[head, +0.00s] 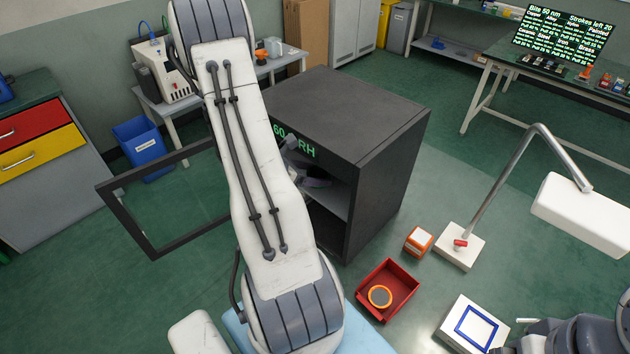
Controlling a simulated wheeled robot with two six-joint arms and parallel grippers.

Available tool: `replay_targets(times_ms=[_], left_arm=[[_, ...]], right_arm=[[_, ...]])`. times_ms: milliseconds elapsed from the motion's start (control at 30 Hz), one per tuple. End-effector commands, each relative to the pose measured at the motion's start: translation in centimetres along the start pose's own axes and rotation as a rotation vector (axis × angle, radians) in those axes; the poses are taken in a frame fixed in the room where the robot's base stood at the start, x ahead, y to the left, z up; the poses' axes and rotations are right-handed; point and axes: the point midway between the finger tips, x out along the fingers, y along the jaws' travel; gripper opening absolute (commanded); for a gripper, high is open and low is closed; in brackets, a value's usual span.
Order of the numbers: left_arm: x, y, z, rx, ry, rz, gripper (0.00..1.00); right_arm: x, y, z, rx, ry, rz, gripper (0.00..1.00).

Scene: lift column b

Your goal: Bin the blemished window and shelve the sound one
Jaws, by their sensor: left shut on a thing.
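A round window with an orange rim (380,296) lies in a red bin (399,284) on the pale floor or bench area. The dark cabinet (385,170) has a green humidity readout and its framed glass door (150,237) stands open to the left. My left arm crosses the middle of the view. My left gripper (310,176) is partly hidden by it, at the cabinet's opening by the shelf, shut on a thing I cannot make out. At the bottom right edge, part of my right arm shows; its fingers are not clear.
A white pad with a blue square outline (476,328), a small orange-and-white box (418,241) and a lamp (582,213) on a white base stand right of the cabinet. A text screen (565,38) is at the back right. A blue waste bin (143,147) stands behind the door.

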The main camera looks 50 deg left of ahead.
Motion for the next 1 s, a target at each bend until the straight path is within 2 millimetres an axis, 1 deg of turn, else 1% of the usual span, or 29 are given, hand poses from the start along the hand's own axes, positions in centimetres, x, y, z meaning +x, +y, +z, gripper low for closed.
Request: replay_targets(times_ms=[233, 300, 367, 633, 800, 833, 867, 1000], left_arm=[[1.6, 0.0, -2.3, -0.004, 0.0, -0.001, 0.21], [1.9, 0.0, -2.4, -0.002, -0.001, -0.001, 0.21], [2.2, 0.0, -2.6, -0.002, -0.001, -0.001, 0.21], [2.4, 0.1, -2.8, 0.001, -0.001, 0.001, 0.21], [2.6, 0.1, -3.2, 0.0, -0.001, 0.001, 0.21], [2.5, 0.1, -3.1, 0.0, -0.001, 0.001, 0.89], [2.5, 0.1, -3.0, 0.0, -0.001, 0.001, 1.0], [2.5, 0.1, -3.0, 0.0, -0.001, 0.001, 1.0]], right_arm=[[-0.7, -0.1, 0.0, 0.0, 0.0, 0.0, 1.0], [-1.3, -0.1, -0.1, 0.0, 0.0, 0.0, 1.0], [-1.5, -0.1, -0.1, 0.001, 0.0, 0.0, 1.0], [-1.3, -0.1, -0.1, 0.001, 0.0, 0.0, 1.0], [-0.7, -0.1, 0.0, 0.0, 0.0, 0.0, 1.0], [-0.9, -0.1, 0.0, 0.0, 0.0, 0.0, 1.0], [-0.9, -0.1, 0.0, 0.0, 0.0, 0.0, 1.0], [-1.0, -0.1, -0.1, 0.0, 0.0, 0.0, 1.0]])
